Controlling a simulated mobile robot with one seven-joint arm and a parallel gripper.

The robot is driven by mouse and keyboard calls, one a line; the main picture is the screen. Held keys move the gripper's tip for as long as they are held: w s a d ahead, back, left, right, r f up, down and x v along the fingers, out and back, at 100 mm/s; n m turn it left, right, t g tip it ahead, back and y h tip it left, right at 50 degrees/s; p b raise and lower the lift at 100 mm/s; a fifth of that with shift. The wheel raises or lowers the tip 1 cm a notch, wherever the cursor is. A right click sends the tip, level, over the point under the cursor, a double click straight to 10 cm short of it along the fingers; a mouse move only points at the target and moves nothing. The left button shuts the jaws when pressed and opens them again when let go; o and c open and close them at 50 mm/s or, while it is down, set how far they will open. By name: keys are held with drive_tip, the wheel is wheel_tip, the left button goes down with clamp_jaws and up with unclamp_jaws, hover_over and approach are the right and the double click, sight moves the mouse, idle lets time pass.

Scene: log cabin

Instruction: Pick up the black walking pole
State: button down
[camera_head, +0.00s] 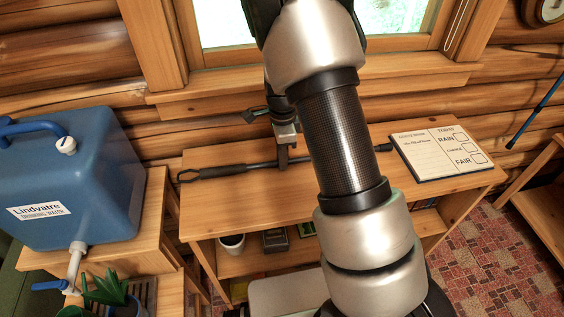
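The black walking pole (225,171) lies across the wooden table below the window in the head view. Its grip and wrist strap are at the left. The shaft runs right, passes behind my arm and shows again near the white board. My gripper (284,158) points down at the shaft, just right of the grip. A finger overlaps the shaft in the picture. I cannot tell whether the fingers are closed on it, as the far finger is hidden.
A blue water container (75,180) stands on a stand at the left. A white weather board (437,152) lies at the table's right end. A mug (232,244) and small items sit on the shelf below. A blue pole (541,108) leans at the right wall.

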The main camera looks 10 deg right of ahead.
drive_tip(key=shift+r, duration=0.15)
wheel_tip(320, 180, up, 10)
drive_tip(key=p, duration=0.1)
drive_tip(key=shift+p, duration=0.3)
idle(0.8)
